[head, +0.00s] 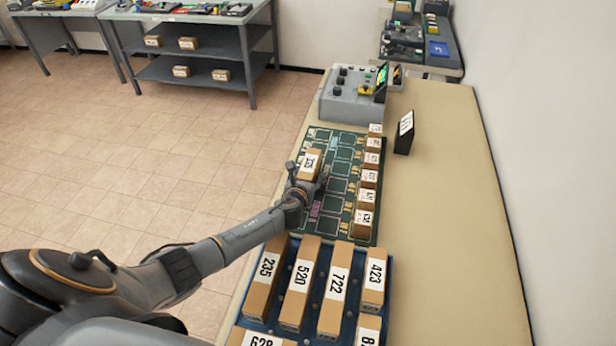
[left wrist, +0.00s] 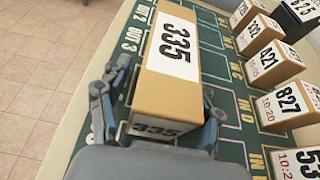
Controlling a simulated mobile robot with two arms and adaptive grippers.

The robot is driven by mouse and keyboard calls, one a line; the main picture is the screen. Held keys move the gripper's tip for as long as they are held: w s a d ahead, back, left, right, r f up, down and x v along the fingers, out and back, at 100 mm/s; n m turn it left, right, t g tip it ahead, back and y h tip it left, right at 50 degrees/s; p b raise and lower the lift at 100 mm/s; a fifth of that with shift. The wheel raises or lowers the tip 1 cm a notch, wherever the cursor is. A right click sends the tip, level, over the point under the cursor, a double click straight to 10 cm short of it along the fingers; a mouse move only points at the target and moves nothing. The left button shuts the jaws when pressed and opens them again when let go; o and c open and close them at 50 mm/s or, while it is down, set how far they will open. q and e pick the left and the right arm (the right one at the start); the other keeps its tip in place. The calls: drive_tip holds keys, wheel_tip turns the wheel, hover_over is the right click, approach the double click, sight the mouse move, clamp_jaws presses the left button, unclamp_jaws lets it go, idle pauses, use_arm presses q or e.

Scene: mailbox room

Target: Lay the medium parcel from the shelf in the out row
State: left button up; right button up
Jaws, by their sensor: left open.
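A brown box parcel labelled 335 (head: 311,162) is at the left, OUT-marked side of the green mat (head: 334,191). It also shows in the left wrist view (left wrist: 165,93), beside the printed words OUT 2 and OUT 3. My left gripper (head: 304,184) is at the parcel's near end. In the left wrist view its open fingers (left wrist: 158,122) stand on either side of the parcel; I cannot tell whether they touch it. The parcel's underside and part of the mat below it are hidden. My right gripper is not in view.
Several small numbered parcels (head: 369,178) line the mat's right side. A blue rack (head: 285,327) of longer numbered parcels stands nearer me. A grey control box (head: 352,98) and a black sign (head: 404,133) are beyond. The table's right strip (head: 450,200) is clear.

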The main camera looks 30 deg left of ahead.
use_arm(q)
drive_tip(key=shift+r, duration=0.2)
drive_tip(key=p+v, duration=0.1)
drive_tip(key=v, duration=0.6)
drive_tip(key=shift+s+d, duration=0.1)
drive_tip(key=shift+s, duration=0.1)
drive_tip(key=shift+r, duration=0.1)
idle(1.1)
